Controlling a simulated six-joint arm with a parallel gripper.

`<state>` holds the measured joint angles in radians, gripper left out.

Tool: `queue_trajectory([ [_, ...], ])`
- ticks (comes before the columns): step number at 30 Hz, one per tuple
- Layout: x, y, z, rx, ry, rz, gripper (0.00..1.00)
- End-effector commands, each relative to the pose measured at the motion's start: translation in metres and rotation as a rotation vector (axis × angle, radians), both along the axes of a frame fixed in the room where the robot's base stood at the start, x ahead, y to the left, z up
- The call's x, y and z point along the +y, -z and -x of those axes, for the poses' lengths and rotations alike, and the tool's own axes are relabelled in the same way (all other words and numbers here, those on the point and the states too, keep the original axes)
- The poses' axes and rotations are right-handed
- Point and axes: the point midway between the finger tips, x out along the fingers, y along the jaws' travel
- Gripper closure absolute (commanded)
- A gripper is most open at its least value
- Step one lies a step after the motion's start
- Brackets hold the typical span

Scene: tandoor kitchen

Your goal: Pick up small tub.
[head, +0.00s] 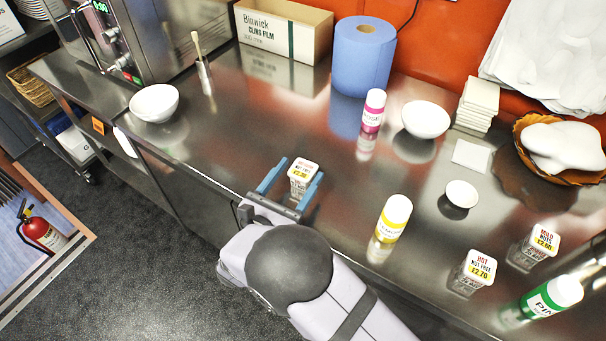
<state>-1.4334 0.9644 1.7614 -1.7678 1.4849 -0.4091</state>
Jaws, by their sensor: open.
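A small clear tub (301,178) with a white lid and a yellow price label stands upright on the steel counter (250,125) near its front edge. My gripper (294,175) has its two blue fingers spread, one on each side of the tub. I cannot tell whether either finger touches it. Two similar tubs stand at the right, one labelled hot (478,273) and one labelled mild (537,246).
A yellow-labelled bottle (392,219) stands right of my gripper, and a pink one (373,112) stands farther back. White bowls (426,119), a blue paper roll (363,57) and a cling film box (283,29) are behind. A green bottle (552,297) is at the right. The counter left of the tub is clear.

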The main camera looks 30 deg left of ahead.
Motion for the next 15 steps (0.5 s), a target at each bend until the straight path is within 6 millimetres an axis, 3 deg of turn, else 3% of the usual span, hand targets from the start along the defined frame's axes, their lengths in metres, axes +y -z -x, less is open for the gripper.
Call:
queue_trajectory([
  [4,0.000,0.015,0.000,0.000,0.000,0.000,0.36],
  [15,0.001,0.016,-0.018,0.001,0.002,-0.001,0.36],
])
